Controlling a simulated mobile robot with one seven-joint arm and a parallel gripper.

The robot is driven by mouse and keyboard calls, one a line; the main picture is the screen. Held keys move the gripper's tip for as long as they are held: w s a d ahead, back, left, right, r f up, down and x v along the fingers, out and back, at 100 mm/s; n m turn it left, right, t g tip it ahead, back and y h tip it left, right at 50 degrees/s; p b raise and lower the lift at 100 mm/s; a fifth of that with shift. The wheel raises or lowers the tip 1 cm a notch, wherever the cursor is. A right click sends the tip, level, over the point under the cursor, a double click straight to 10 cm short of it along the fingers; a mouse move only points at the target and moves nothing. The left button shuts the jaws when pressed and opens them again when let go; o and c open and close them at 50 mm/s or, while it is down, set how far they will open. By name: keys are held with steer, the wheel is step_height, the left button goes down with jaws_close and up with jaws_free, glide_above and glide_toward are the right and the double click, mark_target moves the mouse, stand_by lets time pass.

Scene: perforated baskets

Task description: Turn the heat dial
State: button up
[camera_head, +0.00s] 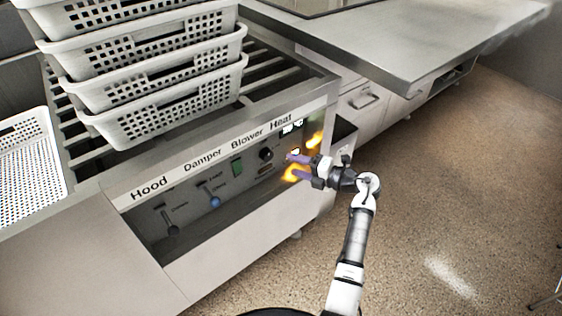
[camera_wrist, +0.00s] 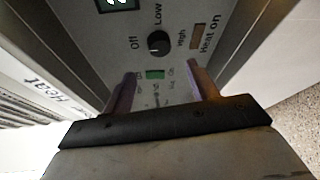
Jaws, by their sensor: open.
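The heat dial (camera_head: 266,154) is a round black knob on the recessed control panel. It shows clearly in the wrist view (camera_wrist: 157,43), with Off, Low and High printed around it and a "Heat on" lamp beside it. The dial's exact setting is too small to tell. My gripper (camera_head: 296,166) is open and empty, with its purple fingers to the right of the dial in the head view. In the wrist view the fingers (camera_wrist: 163,76) point toward the panel, with the dial ahead, apart from both fingertips.
Orange glows show by my gripper. A stack of white perforated baskets (camera_head: 165,115) stands on the rails above.

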steer(key=v, duration=0.5)
steer(key=shift+a, duration=0.1)
